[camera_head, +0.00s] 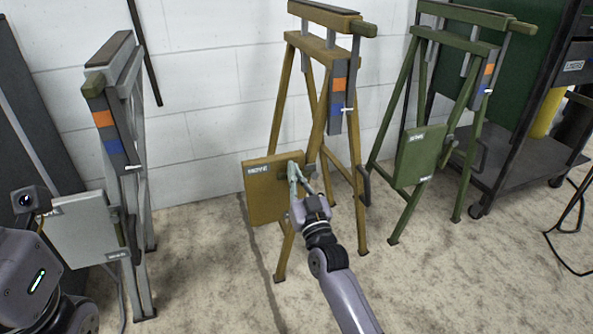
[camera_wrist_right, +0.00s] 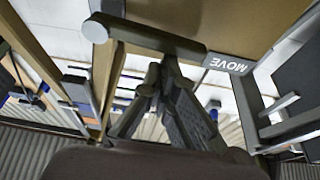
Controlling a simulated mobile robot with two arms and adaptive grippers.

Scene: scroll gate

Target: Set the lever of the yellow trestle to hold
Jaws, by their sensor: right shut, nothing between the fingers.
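The yellow trestle (camera_head: 318,110) stands in the middle of the head view against the wall. A flat yellow panel (camera_head: 270,200) with a white MOVE label (camera_head: 257,169) hangs on its near side. My right gripper (camera_head: 296,168) is at the panel's right edge with its fingers together. In the right wrist view the shut fingers (camera_wrist_right: 165,80) lie just below a dark round bar (camera_wrist_right: 150,38), apparently the lever, whose right end is beside the MOVE label (camera_wrist_right: 229,63). I cannot tell whether the fingers touch it. My left gripper is out of view.
A grey trestle (camera_head: 125,160) stands at left and a green trestle (camera_head: 428,130) at right. A dark wheeled cart (camera_head: 510,160) is at the far right, with a black cable (camera_head: 565,262) on the floor. The floor between the grey and yellow trestles is clear.

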